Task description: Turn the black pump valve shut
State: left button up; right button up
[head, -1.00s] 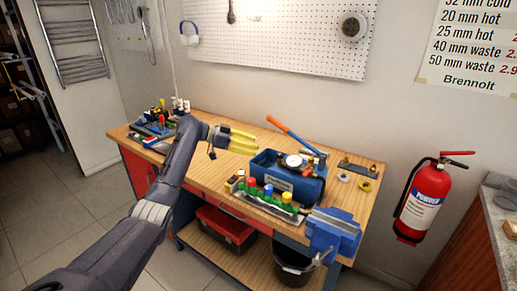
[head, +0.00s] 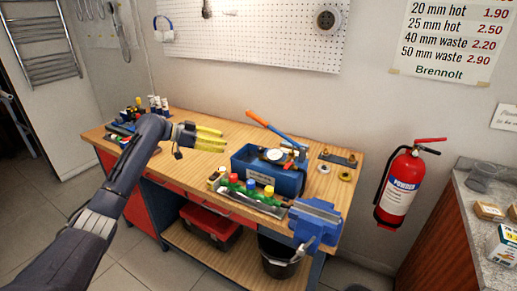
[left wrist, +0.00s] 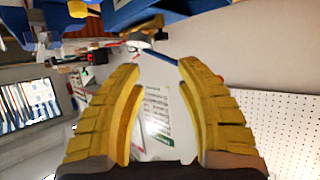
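The blue test pump (head: 263,181) stands on the wooden bench, with a round gauge (head: 274,155) on top and a long lever with an orange grip (head: 257,118) slanting up behind it. Small dark and red fittings sit beside the gauge; I cannot pick out the black valve for sure. My left gripper (head: 222,139) is to the left of the pump, above the bench and apart from it. Its yellow fingers also show in the left wrist view (left wrist: 160,75), spread wide with nothing between them. My right gripper is not in view.
A green manifold with coloured caps (head: 250,189) lies in front of the pump, and a blue vise (head: 317,220) is at the front right corner. Brass fittings (head: 345,176) lie at right. The bench's wooden top (head: 190,170) is bare left of the pump.

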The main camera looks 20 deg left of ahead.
aim_at(260, 148)
pick_arm(q)
jog(key=x, duration=1.7)
jog(key=shift+w+d+r, duration=0.25)
jog(key=shift+w, duration=0.05)
jog(key=shift+c, duration=0.5)
grip_shut()
